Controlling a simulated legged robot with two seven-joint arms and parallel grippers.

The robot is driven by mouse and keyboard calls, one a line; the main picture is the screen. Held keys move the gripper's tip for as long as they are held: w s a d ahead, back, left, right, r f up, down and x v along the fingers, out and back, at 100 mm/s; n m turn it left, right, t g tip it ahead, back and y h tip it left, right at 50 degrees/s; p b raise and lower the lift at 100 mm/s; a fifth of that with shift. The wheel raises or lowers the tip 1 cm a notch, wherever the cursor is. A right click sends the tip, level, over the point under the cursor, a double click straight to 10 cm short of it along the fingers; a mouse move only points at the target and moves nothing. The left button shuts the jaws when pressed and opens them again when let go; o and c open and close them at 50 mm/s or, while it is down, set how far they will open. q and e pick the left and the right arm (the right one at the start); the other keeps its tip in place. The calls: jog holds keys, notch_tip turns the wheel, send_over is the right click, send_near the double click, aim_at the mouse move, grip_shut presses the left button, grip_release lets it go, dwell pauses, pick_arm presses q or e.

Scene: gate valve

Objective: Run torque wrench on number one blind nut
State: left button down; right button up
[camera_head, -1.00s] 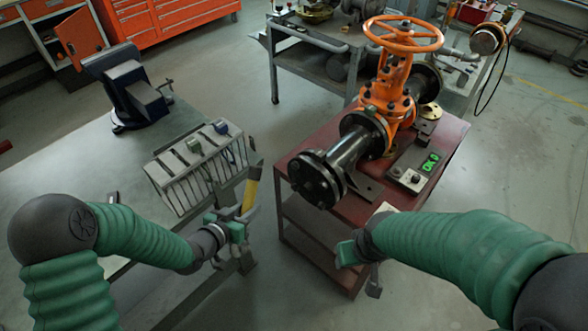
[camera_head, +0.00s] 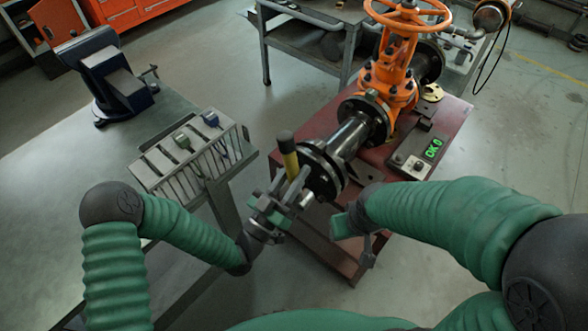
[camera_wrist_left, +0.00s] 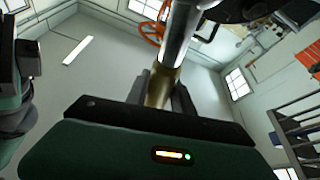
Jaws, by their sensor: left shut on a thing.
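My left gripper (camera_head: 282,205) is shut on the torque wrench (camera_head: 289,160), which has a yellow shaft and a dark end pointing up. In the left wrist view the wrench (camera_wrist_left: 172,60) runs between the fingers as a shiny metal and brass-coloured bar. A silver piece at the wrench is close to the black end flange (camera_head: 322,170) of the valve pipe. I cannot tell whether it touches a nut; the number one blind nut is not clearly distinguishable. My right gripper (camera_head: 355,238) is below and right of the flange, with its jaw opening unclear.
The orange gate valve (camera_head: 392,75) with its black pipe sits on a red cart (camera_head: 455,115). A control box (camera_head: 410,165) has a green display reading "OK 0". A slotted rack (camera_head: 165,165) and a blue vise (camera_head: 105,75) are on the left bench (camera_head: 50,165).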

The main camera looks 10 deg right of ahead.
pick_arm(q)
jog(key=shift+r, duration=0.1)
jog(key=shift+b, duration=0.3)
jog(key=w+d+b, duration=0.1)
jog(key=w+d, duration=0.1)
jog(key=d, duration=0.1)
jog(key=shift+w, duration=0.15)
jog(key=shift+r, duration=0.1)
dwell(0.4)
dwell(0.6)
